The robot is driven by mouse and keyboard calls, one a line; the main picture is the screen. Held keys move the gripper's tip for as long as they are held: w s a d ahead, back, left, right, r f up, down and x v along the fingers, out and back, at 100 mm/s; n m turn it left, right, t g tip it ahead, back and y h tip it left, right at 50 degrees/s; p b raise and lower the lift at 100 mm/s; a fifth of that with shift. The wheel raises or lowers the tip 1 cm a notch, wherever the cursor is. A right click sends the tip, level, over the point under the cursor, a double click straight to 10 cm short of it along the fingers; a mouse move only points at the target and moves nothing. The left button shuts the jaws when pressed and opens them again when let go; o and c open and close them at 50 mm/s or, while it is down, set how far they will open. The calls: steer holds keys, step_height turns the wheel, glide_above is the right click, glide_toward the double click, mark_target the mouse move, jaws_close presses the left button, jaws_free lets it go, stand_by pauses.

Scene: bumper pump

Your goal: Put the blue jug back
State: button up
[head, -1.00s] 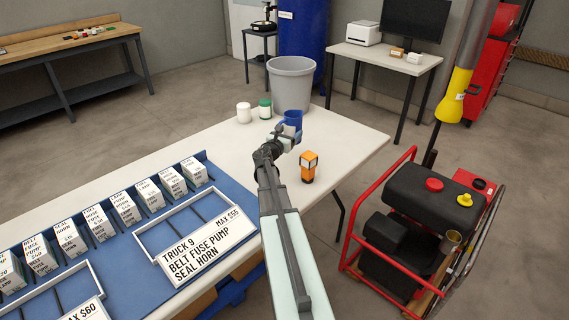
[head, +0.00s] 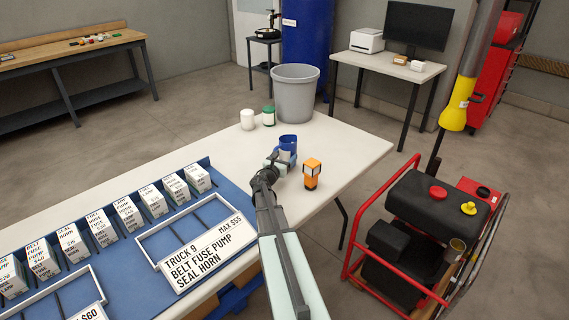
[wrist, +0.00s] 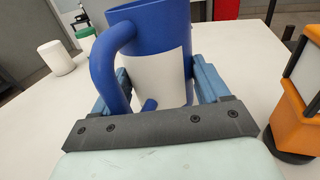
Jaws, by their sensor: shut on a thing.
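The blue jug (head: 288,143) has a white band and a handle, and it is upright near the far part of the white table (head: 335,140). In the wrist view the jug (wrist: 150,40) stands between my two blue fingers, its handle toward the camera at left. My gripper (head: 281,160) is shut on the jug's body; it also shows in the wrist view (wrist: 165,88). The jug's base is partly hidden by the gripper, so I cannot tell whether it touches the table.
An orange lantern-like object (head: 312,173) stands close to the right of the jug. A grey bin (head: 295,92) is behind. Racks of labelled boxes (head: 125,213) fill the left.

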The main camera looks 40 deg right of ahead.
steer(key=shift+f, duration=1.3)
steer(key=shift+f, duration=0.1)
steer(key=o, duration=1.2)
steer(key=shift+s+a, duration=0.1)
steer(key=shift+a, duration=0.15)
steer(key=shift+v, duration=2.5)
